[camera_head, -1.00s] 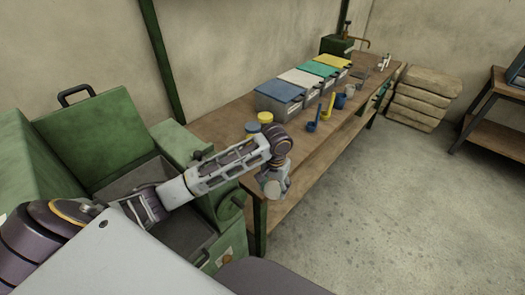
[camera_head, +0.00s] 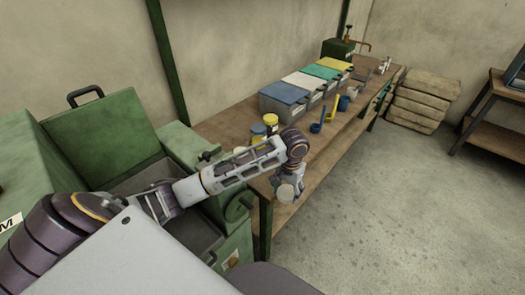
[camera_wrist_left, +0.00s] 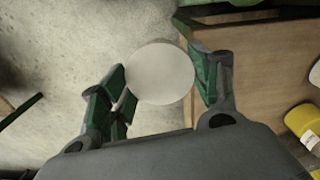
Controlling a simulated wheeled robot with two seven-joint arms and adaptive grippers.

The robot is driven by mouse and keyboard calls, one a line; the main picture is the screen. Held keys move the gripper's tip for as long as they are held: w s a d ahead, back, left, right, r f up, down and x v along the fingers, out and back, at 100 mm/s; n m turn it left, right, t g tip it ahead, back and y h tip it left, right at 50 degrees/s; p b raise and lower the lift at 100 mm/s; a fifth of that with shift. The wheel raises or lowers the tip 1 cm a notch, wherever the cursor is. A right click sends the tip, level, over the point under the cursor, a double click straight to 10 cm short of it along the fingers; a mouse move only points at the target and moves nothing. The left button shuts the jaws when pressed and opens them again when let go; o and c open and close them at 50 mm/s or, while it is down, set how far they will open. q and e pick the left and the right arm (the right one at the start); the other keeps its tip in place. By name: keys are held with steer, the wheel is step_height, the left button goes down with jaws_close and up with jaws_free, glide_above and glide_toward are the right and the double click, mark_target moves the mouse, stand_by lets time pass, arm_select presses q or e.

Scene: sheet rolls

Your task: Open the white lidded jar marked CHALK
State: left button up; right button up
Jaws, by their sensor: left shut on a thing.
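My left gripper (camera_head: 287,185) hangs beside the near end of the workbench, outside its edge. In the left wrist view its green fingers (camera_wrist_left: 165,85) are shut on a round white piece (camera_wrist_left: 160,73), seen face-on. This white piece (camera_head: 286,194) also shows below the gripper in the head view. It looks like a lid; whether a jar is under it I cannot tell. A small white thing (camera_head: 238,150) shows behind my left forearm on the bench and could be the jar; most of it is hidden. No CHALK marking is readable. My right gripper is out of view.
The workbench (camera_head: 225,127) holds yellow-lidded jars (camera_head: 271,120), with one also in the wrist view (camera_wrist_left: 303,122). Farther back are coloured lidded bins (camera_head: 284,94) and blue cups (camera_head: 342,102). A green machine (camera_head: 105,130) stands at left.

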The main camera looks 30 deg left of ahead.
arm_select(q)
steer(key=shift+w+a+r, duration=0.1)
steer(key=shift+w+r, duration=0.4)
steer(key=w+a+r+m, duration=0.3)
steer(key=a+m, duration=0.3)
steer(key=m, duration=0.9)
steer(key=shift+w+a+r+p, duration=0.2)
steer(key=shift+w+a+p, duration=0.15)
steer(key=shift+w+p, duration=0.1)
stand_by(0.5)
steer(key=shift+m, duration=0.4)
